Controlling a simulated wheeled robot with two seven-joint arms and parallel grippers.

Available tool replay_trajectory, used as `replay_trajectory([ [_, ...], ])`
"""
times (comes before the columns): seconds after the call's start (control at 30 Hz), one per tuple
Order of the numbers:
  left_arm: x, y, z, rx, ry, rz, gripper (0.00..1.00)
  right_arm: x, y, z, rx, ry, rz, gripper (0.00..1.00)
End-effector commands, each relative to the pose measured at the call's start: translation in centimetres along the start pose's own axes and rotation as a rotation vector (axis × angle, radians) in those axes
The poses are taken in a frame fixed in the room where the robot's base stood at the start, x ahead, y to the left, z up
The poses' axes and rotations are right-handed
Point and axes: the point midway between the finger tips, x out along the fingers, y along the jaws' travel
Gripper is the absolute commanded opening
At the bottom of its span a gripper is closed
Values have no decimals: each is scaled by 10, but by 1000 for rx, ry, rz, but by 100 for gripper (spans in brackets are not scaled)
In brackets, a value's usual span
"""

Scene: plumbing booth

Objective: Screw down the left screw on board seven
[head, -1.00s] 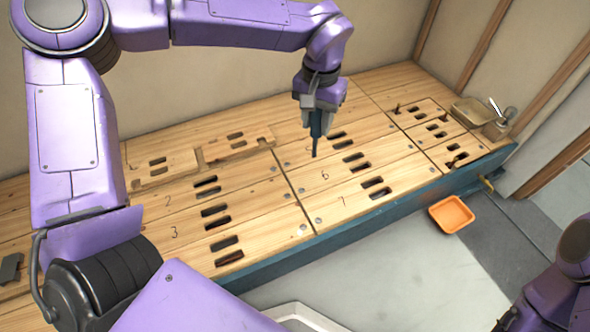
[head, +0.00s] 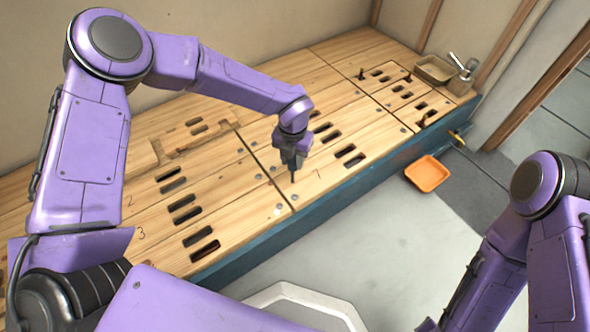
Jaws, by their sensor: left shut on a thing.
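Board seven (head: 328,173) is the front plank right of the dark seam, marked with a handwritten 7 and cut with dark slots. A small grey screw head (head: 295,197) sits at its left end, near the front edge. My left gripper (head: 291,157) is shut on a dark screwdriver (head: 293,175), held about upright with the tip down. The tip is over the left end of board seven, just behind that screw in the picture; I cannot tell whether it touches the wood. My right arm shows at the right, but its gripper is out of the picture.
Slotted planks (head: 160,225) lie to the left. An orange tray (head: 427,173) is on the floor beyond the bench's blue front edge (head: 345,180). A tan basin (head: 435,69) and a metal tap (head: 462,66) stand at the far right end.

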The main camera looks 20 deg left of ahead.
Motion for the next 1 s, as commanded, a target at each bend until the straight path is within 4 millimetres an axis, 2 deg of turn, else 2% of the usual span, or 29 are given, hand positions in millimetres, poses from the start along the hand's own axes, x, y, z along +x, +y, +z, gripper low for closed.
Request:
replay_trajectory([
  [0.03, 13, -3, -1, -104, 1, -1, 3, 4, 0, 2, 0, 0, 0, 43],
  [0.1, 22, -5, -2, -234, 1, -5, 3, 6, -1, 3, 0, 0, 0, 43],
  [0.23, 31, -8, -3, -367, 0, -8, 3, 8, -1, 3, 0, 0, 0, 43],
  [1.0, 81, -8, -3, -389, 0, -9, 2, 47, -4, 24, 4, -9, -1, 43],
])
